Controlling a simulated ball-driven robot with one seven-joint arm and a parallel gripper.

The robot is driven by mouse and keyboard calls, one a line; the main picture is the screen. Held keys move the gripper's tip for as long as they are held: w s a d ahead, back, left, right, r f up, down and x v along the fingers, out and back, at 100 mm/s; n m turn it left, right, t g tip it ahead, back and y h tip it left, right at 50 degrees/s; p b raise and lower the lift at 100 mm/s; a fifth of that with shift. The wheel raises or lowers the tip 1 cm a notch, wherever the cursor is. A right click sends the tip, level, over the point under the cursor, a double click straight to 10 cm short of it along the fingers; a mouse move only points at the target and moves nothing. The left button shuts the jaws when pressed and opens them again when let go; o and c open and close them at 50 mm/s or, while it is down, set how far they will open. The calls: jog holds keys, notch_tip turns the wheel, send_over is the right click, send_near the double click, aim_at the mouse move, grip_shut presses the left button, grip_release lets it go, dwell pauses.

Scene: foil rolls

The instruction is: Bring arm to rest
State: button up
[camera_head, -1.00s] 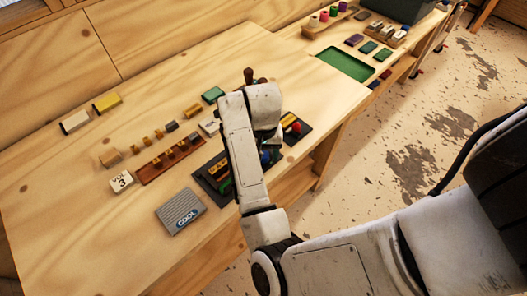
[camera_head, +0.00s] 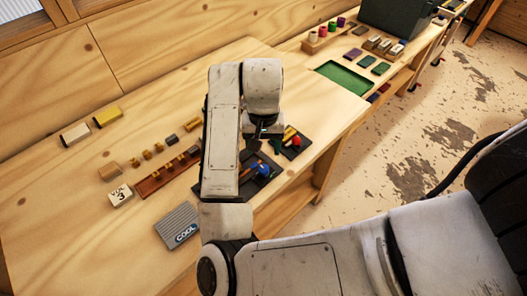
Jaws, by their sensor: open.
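My arm reaches up from the lower middle of the head view and bends over the wooden workbench (camera_head: 75,225). My gripper (camera_head: 262,143) hangs below the wrist, small and dark, pointing down above the dark tray (camera_head: 262,186) area. Its jaws are open, and I see nothing held in them. My forearm hides part of the dark tray and part of the bench behind it.
On the bench lie a grey "COOL" box (camera_head: 178,225), a white block marked 3 (camera_head: 120,196), a reddish-brown rack (camera_head: 150,186), a yellow block (camera_head: 108,117) and a green tray (camera_head: 343,77). Floor (camera_head: 400,150) at right is open.

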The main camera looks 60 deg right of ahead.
jog(key=shift+r, duration=0.5)
jog(key=shift+d, duration=0.1)
jog(key=w+d+r+n+t+h, duration=0.25)
jog(key=d+r+n+h, duration=0.2)
jog(key=d, duration=0.25)
jog(key=s+a+f+n+t+y, duration=0.1)
jog(key=s+a+f+n+y, duration=0.2)
jog(key=a+f, duration=0.5)
jog(key=s+a+f+n+t+y, duration=0.25)
jog(key=a+n, duration=0.25)
jog(key=a, duration=0.7)
jog(key=s+d+f+m+g+h+b, duration=0.1)
jog(key=s+f+g+b, duration=0.4)
jog(key=s+f, duration=0.5)
jog(key=shift+s+d+f, duration=0.25)
jog(key=shift+s+f, duration=0.15)
jog(key=shift+f, duration=0.5)
